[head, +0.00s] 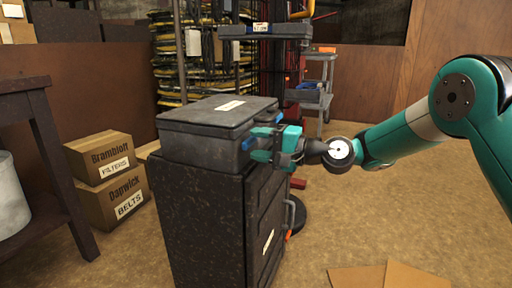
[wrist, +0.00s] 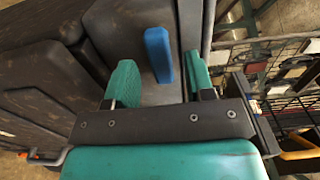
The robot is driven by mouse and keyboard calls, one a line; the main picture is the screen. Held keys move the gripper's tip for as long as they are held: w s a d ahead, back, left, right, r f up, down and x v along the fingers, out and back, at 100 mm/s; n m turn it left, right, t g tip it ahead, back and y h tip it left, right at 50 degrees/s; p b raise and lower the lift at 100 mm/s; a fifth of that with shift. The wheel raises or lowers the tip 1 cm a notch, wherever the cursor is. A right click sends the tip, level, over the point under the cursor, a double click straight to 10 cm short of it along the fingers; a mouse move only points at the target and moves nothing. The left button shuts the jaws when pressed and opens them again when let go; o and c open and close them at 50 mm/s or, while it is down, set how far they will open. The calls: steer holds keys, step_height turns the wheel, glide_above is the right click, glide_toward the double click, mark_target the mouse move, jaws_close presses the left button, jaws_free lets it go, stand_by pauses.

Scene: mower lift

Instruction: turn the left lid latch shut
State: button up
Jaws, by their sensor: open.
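A dark grey case (head: 205,135) with a closed-looking flat lid (head: 215,110) sits on a dark cabinet. Two blue latches show on its right-hand side: the left lid latch (head: 247,144) and another farther back (head: 279,117). My gripper (head: 264,149) is beside the left latch, partly hiding that side of the case. In the wrist view a long blue latch (wrist: 158,55) stands between the two teal fingers of my open gripper (wrist: 160,78), nearer the right finger. I cannot tell whether either finger touches it.
The dark cabinet (head: 205,220) with a side handle stands under the case. Two cardboard boxes (head: 105,157) are stacked to the left, by a dark table (head: 40,120). A grey cart (head: 318,95) and shelving stand behind. Flat cardboard (head: 390,276) lies on the otherwise open floor at right.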

steer(key=shift+w+a, duration=0.15)
steer(key=shift+a, duration=0.35)
jaws_close()
